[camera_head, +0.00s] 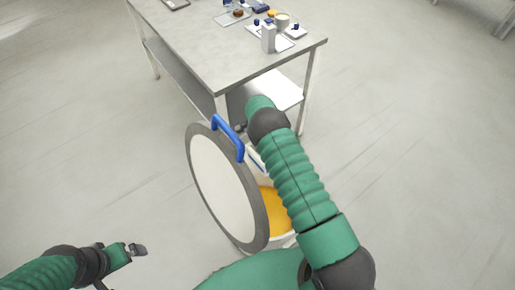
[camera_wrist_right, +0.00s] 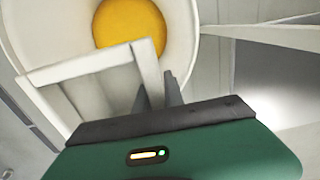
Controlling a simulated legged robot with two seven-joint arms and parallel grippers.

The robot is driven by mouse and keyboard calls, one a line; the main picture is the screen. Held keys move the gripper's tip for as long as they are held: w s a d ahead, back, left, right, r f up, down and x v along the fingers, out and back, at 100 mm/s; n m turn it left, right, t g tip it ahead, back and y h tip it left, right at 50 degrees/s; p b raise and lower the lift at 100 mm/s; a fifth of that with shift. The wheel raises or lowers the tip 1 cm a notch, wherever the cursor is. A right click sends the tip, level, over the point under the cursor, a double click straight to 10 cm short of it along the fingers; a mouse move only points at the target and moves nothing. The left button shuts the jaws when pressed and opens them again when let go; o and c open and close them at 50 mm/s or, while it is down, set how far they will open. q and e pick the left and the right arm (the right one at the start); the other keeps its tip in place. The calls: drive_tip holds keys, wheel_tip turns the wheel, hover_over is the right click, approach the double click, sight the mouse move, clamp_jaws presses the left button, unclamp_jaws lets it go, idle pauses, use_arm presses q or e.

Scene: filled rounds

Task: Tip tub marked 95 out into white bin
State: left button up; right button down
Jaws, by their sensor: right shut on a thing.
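In the head view a white round container (camera_head: 280,238) with yellow-orange contents (camera_head: 275,208) stands on the floor, partly behind my right arm. A large white disc with a grey rim (camera_head: 222,188) and a blue handle (camera_head: 228,137) stands steeply at its left. In the right wrist view a pale handle (camera_wrist_right: 88,68) lies at my right gripper (camera_wrist_right: 158,88), which is shut on it. Beyond it is a round white opening (camera_wrist_right: 45,30) with yellow contents inside. No 95 mark shows, and I cannot tell tub from bin there. My left gripper (camera_head: 138,250) is low at the left, apart from everything.
A grey table (camera_head: 205,50) with a lower shelf stands behind the container. On it are a white carton (camera_head: 268,38), a cup (camera_head: 282,20), trays and small blue items. The floor at left and right is clear.

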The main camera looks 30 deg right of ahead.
drive_tip(key=shift+a, duration=0.1)
drive_tip(key=shift+s+a+r, duration=0.15)
drive_tip(key=shift+a+r, duration=0.2)
drive_tip(key=shift+d+r+p, duration=0.2)
drive_tip(key=shift+r+p, duration=0.15)
drive_tip(key=shift+r, duration=0.15)
wheel_tip(320, 180, up, 5)
drive_tip(key=p, duration=0.3)
drive_tip(key=shift+r, duration=0.1)
drive_tip(key=shift+a+r, duration=0.1)
drive_tip(key=shift+r, duration=0.3)
use_arm(q)
drive_tip(key=r, duration=0.1)
drive_tip(key=a+r, duration=0.1)
drive_tip(key=r, duration=0.1)
drive_tip(key=shift+r, duration=0.15)
use_arm(e)
drive_tip(key=shift+f, duration=0.1)
use_arm(q)
drive_tip(key=shift+d, duration=0.2)
